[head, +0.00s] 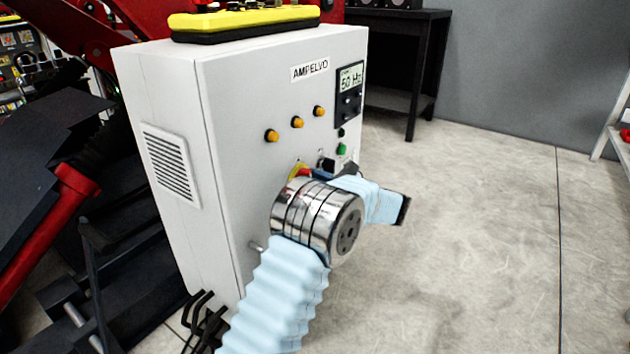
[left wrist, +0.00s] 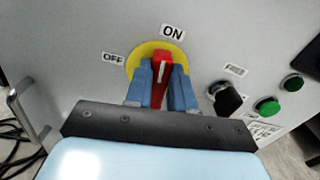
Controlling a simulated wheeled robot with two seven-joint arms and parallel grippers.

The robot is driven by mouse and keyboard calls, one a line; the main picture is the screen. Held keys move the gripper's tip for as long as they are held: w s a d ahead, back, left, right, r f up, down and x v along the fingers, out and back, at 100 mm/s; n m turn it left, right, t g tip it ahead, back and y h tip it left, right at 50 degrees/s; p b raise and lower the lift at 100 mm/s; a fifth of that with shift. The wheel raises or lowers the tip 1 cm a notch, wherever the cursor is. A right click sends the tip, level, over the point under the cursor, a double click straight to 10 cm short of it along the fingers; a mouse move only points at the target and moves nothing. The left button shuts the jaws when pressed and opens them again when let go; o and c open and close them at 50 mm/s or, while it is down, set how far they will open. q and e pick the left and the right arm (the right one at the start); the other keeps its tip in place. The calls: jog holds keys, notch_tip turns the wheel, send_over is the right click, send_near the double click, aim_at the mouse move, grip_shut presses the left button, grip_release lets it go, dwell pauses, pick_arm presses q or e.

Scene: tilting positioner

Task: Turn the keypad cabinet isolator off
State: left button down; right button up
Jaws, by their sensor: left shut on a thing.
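The grey keypad cabinet (head: 240,120) stands left of centre, with a display panel (head: 349,95) reading 50 Hz. Its isolator has a red handle (left wrist: 161,68) on a yellow disc (left wrist: 137,62). In the left wrist view the handle points up, close to the ON label (left wrist: 173,32); the OFF label (left wrist: 113,57) is to its left. My left gripper (left wrist: 162,85) is shut on the red handle, one blue finger on each side. In the head view my wrist hides most of the isolator; a bit of yellow disc (head: 295,171) shows. My right gripper is not in view.
A black selector knob (left wrist: 226,98) and a green button (left wrist: 267,106) sit right of the isolator. A metal handle (left wrist: 25,118) stands out on its left. A yellow-and-black pendant (head: 245,20) lies on the cabinet top. Open floor (head: 480,220) lies to the right.

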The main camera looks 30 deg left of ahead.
pick_arm(q)
jog(key=shift+s+f+n+b, duration=0.35)
jog(key=shift+n+b, duration=1.6)
jog(key=shift+n, duration=0.75)
jog(key=shift+s+f+n+b, duration=0.2)
jog(key=shift+f+n+b, duration=0.2)
jog(key=shift+n+b, duration=1.95)
jog(key=shift+s+f+n+b, duration=0.35)
jog(key=shift+n+b, duration=1.2)
jog(key=shift+n, duration=1.5)
jog(key=c, duration=1)
grip_release()
jog(key=shift+a, duration=0.1)
jog(key=shift+o, duration=0.2)
jog(key=s+d+p, duration=0.1)
jog(key=d+p, duration=0.1)
jog(key=d, duration=1.1)
jog(key=shift+d, duration=0.4)
